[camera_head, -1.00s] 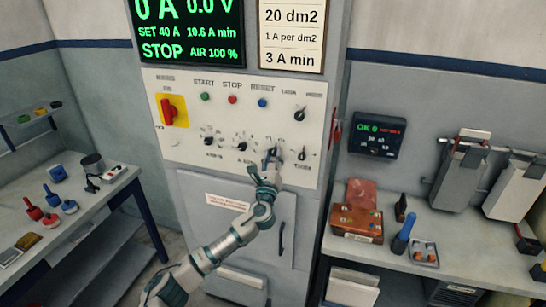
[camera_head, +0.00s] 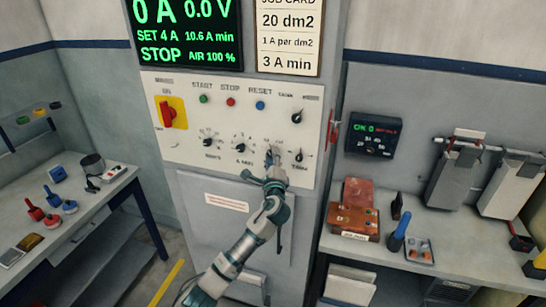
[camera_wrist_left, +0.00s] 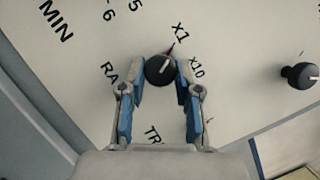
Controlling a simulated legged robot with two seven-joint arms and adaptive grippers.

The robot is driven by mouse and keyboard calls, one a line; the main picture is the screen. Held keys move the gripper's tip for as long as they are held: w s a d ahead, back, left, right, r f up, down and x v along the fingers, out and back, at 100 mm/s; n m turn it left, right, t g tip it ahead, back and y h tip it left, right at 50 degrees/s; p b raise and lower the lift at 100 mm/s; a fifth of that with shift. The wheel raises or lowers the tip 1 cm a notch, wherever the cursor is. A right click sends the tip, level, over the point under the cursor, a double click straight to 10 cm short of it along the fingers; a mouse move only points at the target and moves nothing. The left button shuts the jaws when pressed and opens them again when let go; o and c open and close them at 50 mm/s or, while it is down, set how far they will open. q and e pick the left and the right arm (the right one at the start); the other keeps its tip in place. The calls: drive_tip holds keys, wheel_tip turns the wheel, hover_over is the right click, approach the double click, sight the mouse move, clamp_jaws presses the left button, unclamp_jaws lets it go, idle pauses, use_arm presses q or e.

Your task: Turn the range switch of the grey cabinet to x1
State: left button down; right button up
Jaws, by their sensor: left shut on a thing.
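The grey cabinet (camera_head: 215,265) stands in the centre of the head view with a white control panel (camera_head: 178,90). Its green display (camera_head: 187,33) reads SET 4 A and STOP. The range switch, a round black knob (camera_wrist_left: 158,72), shows in the left wrist view with a short white line on its face. The x1 label (camera_wrist_left: 180,31) is above it and the x10 label (camera_wrist_left: 197,67) to its right. A red mark lies between knob and x1. My left gripper (camera_wrist_left: 161,74) is shut on the knob, one finger on each side. In the head view my left gripper (camera_head: 272,160) hides most of the knob.
Other panel knobs are close by, one (camera_head: 239,148) left of my gripper and one (camera_head: 298,155) right. A red main switch (camera_head: 169,112) is at upper left. A bench (camera_head: 70,225) with small tools stands left, another (camera_head: 450,258) with parts right.

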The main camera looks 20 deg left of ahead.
use_arm(q)
drive_tip(key=shift+a+r, duration=0.1)
idle(0.4)
drive_tip(key=c, duration=0.8)
unclamp_jaws()
drive_tip(key=shift+a, duration=0.1)
